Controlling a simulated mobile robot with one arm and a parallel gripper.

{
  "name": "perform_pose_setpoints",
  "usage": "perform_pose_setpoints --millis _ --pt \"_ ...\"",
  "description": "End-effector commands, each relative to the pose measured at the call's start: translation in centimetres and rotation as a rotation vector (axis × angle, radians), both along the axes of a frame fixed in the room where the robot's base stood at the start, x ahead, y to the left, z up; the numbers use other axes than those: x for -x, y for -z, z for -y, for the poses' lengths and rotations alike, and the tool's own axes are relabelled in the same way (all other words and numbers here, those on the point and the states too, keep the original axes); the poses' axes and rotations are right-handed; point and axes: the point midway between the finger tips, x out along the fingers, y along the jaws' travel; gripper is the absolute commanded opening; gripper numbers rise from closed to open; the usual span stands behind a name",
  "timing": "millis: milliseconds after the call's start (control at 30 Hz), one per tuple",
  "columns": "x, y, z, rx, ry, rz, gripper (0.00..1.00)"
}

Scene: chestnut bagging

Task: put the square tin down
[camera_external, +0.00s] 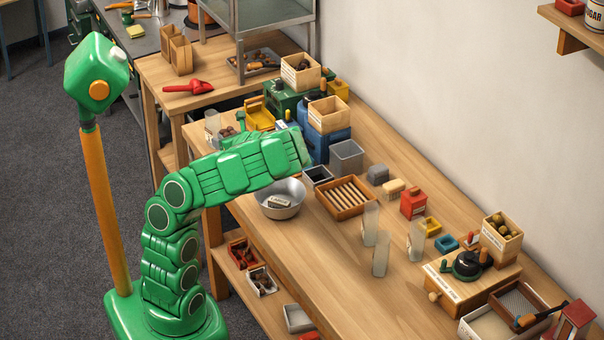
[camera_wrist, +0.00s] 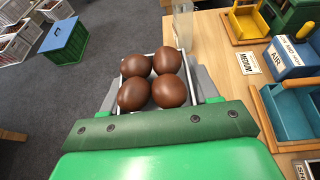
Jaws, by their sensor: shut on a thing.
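The square tin (camera_wrist: 190,78) is pale grey, with several round brown chestnuts (camera_wrist: 170,90) in it. My gripper (camera_wrist: 155,88) is shut on it, with grey jaws at its left and right sides. The tin looks upright, close to the wooden table's left edge in the wrist view. I cannot tell whether its bottom touches anything.
A clear cup (camera_wrist: 183,28) stands just beyond the tin. A yellow tray (camera_wrist: 246,24), a blue AIR box (camera_wrist: 288,58) and a blue bin (camera_wrist: 286,110) lie to the right. Bare tabletop (camera_wrist: 212,50) shows between. A metal bowl (camera_external: 281,204) stands below my arm in the external view.

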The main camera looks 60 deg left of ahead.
Motion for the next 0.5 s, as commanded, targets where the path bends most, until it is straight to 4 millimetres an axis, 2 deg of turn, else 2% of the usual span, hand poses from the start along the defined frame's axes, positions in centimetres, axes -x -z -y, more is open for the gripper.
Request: perform_pose_setpoints --millis 500 --pt "-7.3 0.7 9.3 -0.004 0.158 0.01 0.26"
